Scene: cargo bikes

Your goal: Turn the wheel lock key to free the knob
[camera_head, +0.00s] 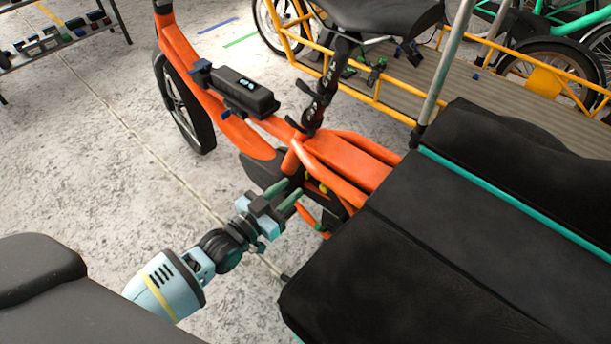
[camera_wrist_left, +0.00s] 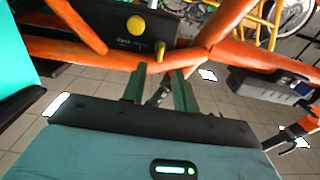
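A round yellow knob (camera_wrist_left: 135,25) sits on a dark panel (camera_wrist_left: 118,40) in the orange bike frame, in the left wrist view. A small upright yellow key (camera_wrist_left: 160,48) is right of and below the knob. My left gripper (camera_wrist_left: 159,73) is open; its two green fingers are apart, and the key shows just beyond the gap. I cannot tell how far off it is. In the head view my left gripper (camera_head: 289,190) points at the orange frame (camera_head: 325,165), where small yellow parts show partly hidden by tubes. My right gripper is not in view.
A black padded cargo cover (camera_head: 400,275) fills the lower right, close to my left gripper. A black device (camera_head: 245,92) is mounted on the orange tube. A yellow-railed cargo bike (camera_head: 375,98) stands behind.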

